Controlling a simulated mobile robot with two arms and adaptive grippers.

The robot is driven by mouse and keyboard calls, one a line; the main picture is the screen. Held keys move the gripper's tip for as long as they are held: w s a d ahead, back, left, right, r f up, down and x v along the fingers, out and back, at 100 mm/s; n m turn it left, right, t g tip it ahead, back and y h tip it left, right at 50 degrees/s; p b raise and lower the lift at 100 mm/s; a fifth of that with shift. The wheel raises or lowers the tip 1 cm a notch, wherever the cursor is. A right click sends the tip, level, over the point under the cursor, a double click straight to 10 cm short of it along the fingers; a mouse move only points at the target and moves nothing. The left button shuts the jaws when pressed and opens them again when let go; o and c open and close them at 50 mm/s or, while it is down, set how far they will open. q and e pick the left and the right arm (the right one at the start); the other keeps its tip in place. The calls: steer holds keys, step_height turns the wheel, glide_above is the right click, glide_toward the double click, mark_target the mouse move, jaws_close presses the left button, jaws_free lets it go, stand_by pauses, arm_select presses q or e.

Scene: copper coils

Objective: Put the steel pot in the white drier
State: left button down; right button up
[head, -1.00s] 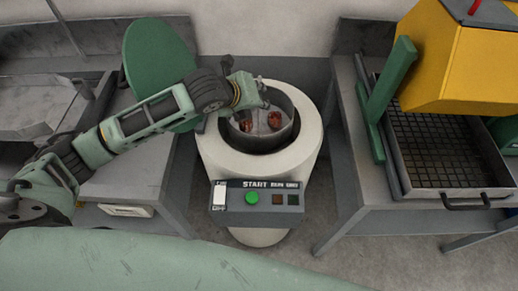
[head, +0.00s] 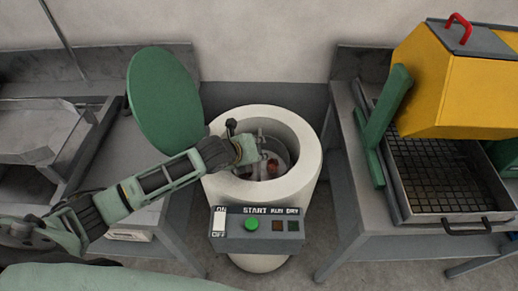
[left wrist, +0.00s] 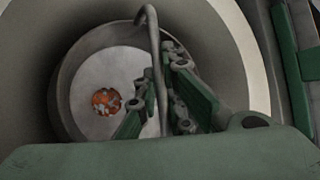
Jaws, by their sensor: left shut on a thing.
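The white drier (head: 225,187) stands upright in the middle of the head view with its round green lid (head: 163,100) open to the left. The steel pot (head: 285,151) is down inside the drier's opening, below the rim. In the left wrist view the pot (left wrist: 88,75) shows its round inside and its arched handle (left wrist: 150,22). Copper coils (left wrist: 105,101) lie on the pot's floor. My left gripper (head: 259,150) reaches into the opening and is shut on the pot's handle. Whether the pot touches the drier's floor is hidden. My right gripper is out of view.
A control panel (head: 231,243) with a green button (head: 251,224) is on the drier's front. A bench with a black grid tray (head: 435,175) and a yellow hood (head: 455,85) stands right. A grey bench (head: 120,165) stands left.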

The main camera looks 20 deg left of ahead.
arm_select(q)
steer(key=c, duration=1.9)
jaws_free()
steer(key=shift+o, duration=0.2)
steer(key=v, duration=1.2)
steer(key=shift+b, duration=0.3)
steer(key=shift+r, duration=0.1)
